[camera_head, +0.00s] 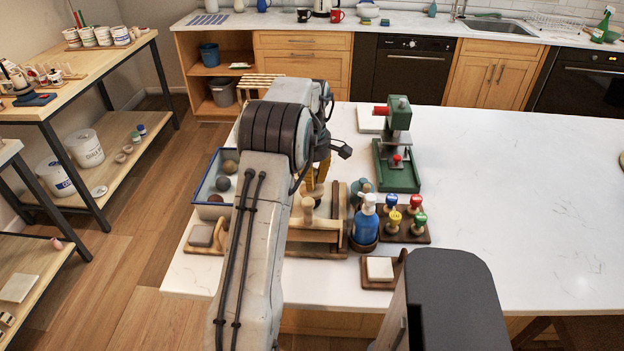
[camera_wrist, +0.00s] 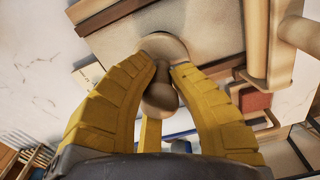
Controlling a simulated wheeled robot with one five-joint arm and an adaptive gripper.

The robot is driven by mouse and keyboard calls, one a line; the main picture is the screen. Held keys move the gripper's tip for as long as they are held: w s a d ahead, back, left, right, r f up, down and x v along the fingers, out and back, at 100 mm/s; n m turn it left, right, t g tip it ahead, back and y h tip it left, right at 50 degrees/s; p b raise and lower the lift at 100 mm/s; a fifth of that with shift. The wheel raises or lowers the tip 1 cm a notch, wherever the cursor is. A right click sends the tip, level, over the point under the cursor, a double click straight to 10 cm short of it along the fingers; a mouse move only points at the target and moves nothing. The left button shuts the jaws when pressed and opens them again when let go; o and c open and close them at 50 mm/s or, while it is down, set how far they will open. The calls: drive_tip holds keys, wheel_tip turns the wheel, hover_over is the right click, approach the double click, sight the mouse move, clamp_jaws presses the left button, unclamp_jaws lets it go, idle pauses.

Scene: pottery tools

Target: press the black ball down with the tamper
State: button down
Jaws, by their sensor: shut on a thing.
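My gripper (camera_head: 321,176) hangs over the wooden board on the near left of the white counter. In the wrist view its yellow fingers (camera_wrist: 163,72) are closed around the neck of a wooden tamper (camera_wrist: 160,97). The tamper's round, pale end (camera_wrist: 164,44) shows beyond the fingertips, over a light, cloth-like surface. The tamper also shows partly below my gripper in the head view (camera_head: 316,191). A blue-rimmed tray (camera_head: 201,190) at left holds several balls, one of them dark grey (camera_head: 222,184). I cannot tell whether this is the black ball or whether a ball lies under the tamper.
A blue spray bottle (camera_head: 366,222) and a rack of colored-handled stamps (camera_head: 405,236) stand right of the board. A green press (camera_head: 397,150) stands behind them. A white tile on a wooden stand (camera_head: 380,269) is in front. The counter's right side is clear.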

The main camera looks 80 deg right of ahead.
drive_tip(key=shift+a+f+b, duration=0.15)
drive_tip(key=shift+f+b, duration=0.5)
drive_tip(key=shift+f, duration=0.55)
drive_tip(key=shift+r, duration=0.15)
drive_tip(key=shift+r+p, duration=0.85)
drive_tip(key=shift+p, duration=0.05)
drive_tip(key=shift+r+p, duration=2.2)
drive_tip(key=shift+r, duration=0.35)
drive_tip(key=shift+w, duration=0.1)
